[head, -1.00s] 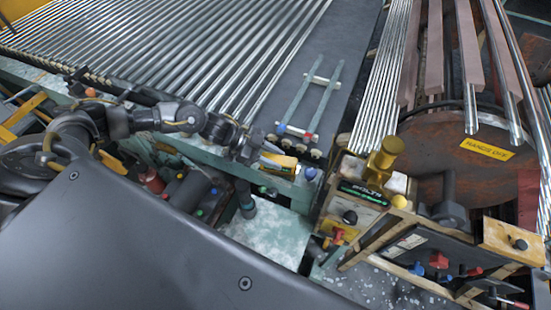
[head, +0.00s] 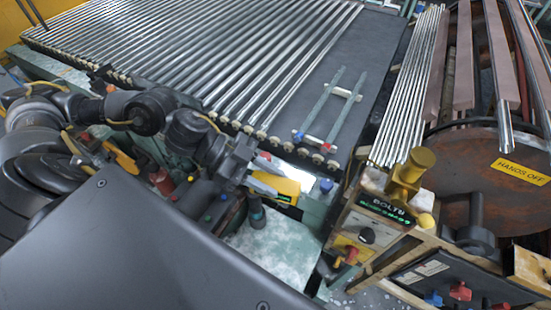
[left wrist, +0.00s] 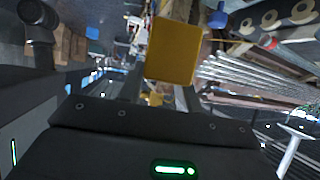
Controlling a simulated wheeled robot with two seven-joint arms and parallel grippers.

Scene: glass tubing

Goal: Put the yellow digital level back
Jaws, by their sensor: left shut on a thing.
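The yellow digital level (head: 287,188) is a small yellow block at the tip of my left arm in the head view. My left gripper (head: 262,184) is shut on it and holds it in front of the near edge of the roller table. In the left wrist view the level (left wrist: 173,50) shows its flat yellow face between the fingers of my left gripper (left wrist: 165,88), which partly shows. The level hides part of what lies behind it. My right gripper is not in view.
The table of metal rollers (head: 200,50) fills the back left. A pale, worn surface (head: 275,240) lies below the level. Glassy tubes (head: 412,90) and a rusty drum (head: 500,200) are farther right.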

